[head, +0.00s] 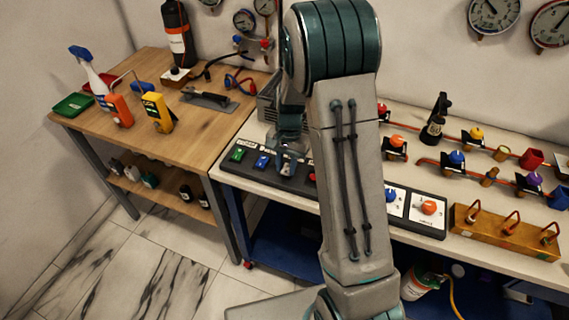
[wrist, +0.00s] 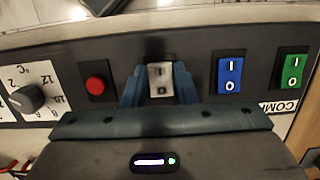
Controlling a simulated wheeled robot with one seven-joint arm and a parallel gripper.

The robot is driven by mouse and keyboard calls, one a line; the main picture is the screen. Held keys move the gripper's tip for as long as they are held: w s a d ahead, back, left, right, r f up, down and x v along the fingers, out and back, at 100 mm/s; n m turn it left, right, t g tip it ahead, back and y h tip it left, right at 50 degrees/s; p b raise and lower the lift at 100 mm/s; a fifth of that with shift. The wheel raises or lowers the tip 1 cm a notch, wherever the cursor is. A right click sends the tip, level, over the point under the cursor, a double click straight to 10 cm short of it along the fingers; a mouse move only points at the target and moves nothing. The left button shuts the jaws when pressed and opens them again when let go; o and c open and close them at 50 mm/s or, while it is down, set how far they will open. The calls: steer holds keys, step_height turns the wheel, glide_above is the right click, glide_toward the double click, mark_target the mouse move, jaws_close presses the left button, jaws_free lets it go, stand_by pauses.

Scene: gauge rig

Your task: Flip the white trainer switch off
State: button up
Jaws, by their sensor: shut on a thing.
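The white trainer switch (wrist: 160,76) is a pale rocker marked I and O, set in a dark panel (wrist: 60,58). In the wrist view it sits between the two teal fingers of my gripper (wrist: 159,90), which are shut on its sides. Which side of the rocker is pressed in, I cannot tell. In the head view my gripper (head: 288,146) reaches down onto the switch panel (head: 270,178), and the white switch (head: 287,169) shows just under the fingertips, partly hidden.
A blue switch (wrist: 229,76) and a green switch (wrist: 291,71) sit to the right in the wrist view. A red button (wrist: 95,85) and a dial (wrist: 27,99) sit to the left. A wooden table (head: 150,112) with tools stands beside the bench.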

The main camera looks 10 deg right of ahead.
steer(key=shift+w+r+g+y, duration=0.1)
steer(key=shift+w+g+y, duration=0.1)
steer(key=shift+g+y, duration=0.25)
steer(key=o, duration=1)
steer(key=v, duration=1.3)
steer(key=shift+w+r+b, duration=0.1)
steer(key=shift+r+b, duration=0.25)
steer(key=shift+b, duration=0.05)
steer(key=s+r+n+t, duration=0.1)
steer(key=s+n, duration=0.1)
steer(key=s, duration=0.6)
steer(key=s+a+r+n+t+h, duration=0.1)
steer(key=s+n+t, duration=0.1)
steer(key=s, duration=0.6)
steer(key=s+a+r+n+t+h, duration=0.1)
steer(key=s+r+n+t, duration=0.1)
steer(key=s, duration=0.6)
steer(key=shift+a+r+n, duration=0.1)
steer(key=shift+n, duration=0.6)
